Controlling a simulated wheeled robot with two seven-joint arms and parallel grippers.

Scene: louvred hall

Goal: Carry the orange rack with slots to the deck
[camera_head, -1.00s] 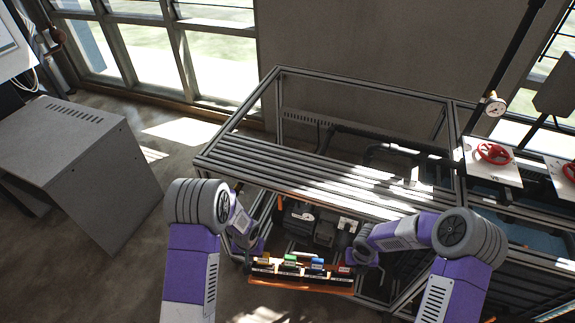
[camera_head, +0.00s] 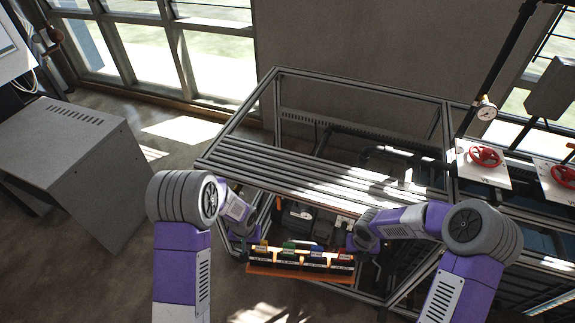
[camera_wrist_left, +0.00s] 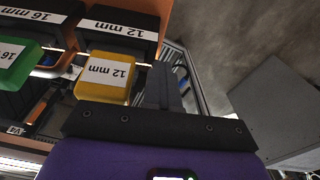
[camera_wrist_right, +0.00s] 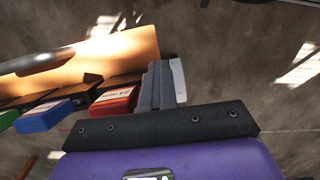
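The orange rack (camera_head: 300,278) hangs in the air in front of the metal frame, low in the head view, with a row of black blocks with coloured caps and size labels in it. My left gripper (camera_head: 250,252) is at its left end and my right gripper (camera_head: 353,248) at its right end. Both look shut on the rack's ends; the grip itself is partly hidden. The left wrist view shows a yellow cap (camera_wrist_left: 106,76) beside the fingers; the right wrist view shows a red cap (camera_wrist_right: 115,102). The slatted grey deck (camera_head: 310,180) lies beyond and above the rack.
The deck's near edge and frame posts stand close to the rack. Dark equipment (camera_head: 300,215) sits inside the frame under the deck. Panels with red valve wheels (camera_head: 485,156) are on the right. A grey cabinet (camera_head: 75,140) stands on the left. The slats look clear.

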